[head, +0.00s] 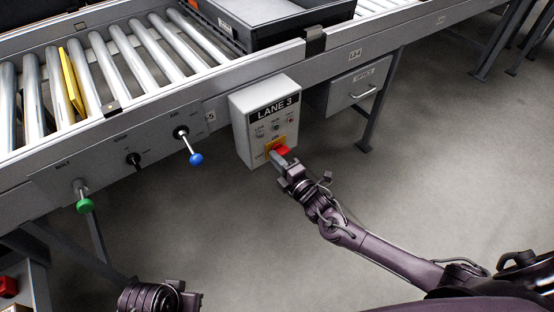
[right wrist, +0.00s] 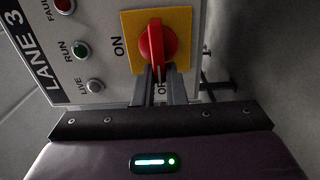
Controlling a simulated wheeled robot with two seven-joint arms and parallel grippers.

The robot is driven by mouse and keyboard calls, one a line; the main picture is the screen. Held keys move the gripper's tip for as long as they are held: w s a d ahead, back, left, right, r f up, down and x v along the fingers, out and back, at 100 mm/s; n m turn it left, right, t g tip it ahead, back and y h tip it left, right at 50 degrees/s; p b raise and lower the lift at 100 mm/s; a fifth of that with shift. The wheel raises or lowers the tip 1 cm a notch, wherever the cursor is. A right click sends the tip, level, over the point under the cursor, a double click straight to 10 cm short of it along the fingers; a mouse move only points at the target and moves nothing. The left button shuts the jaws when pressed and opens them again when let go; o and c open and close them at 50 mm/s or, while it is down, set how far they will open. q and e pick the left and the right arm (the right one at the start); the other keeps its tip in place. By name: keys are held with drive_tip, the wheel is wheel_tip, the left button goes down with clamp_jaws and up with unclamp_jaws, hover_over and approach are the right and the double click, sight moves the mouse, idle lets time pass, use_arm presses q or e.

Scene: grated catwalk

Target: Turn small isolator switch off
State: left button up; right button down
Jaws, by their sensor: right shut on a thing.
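The small isolator switch is a red knob (head: 282,151) on a yellow plate (right wrist: 186,25), low on the front of the grey LANE 3 box (head: 240,118). In the right wrist view the red knob (right wrist: 154,42) has its long axis up and down the picture, its lower end towards the OFF label, partly hidden by my fingers. The ON label is to its left. My right gripper (right wrist: 161,82) is shut on the knob; it also shows in the head view (head: 284,163). My left gripper (head: 165,288) is at the bottom edge, its fingers not clear.
A roller conveyor (head: 135,55) with a dark tray (head: 270,25) runs above the box. Left of it is a panel with a blue-knobbed lever (head: 196,159), a black knob (head: 134,159) and a green-knobbed lever (head: 85,205). The floor in front is clear.

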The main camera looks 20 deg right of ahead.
drive_tip(key=shift+f, duration=0.1)
drive_tip(key=c, duration=1.5)
unclamp_jaws()
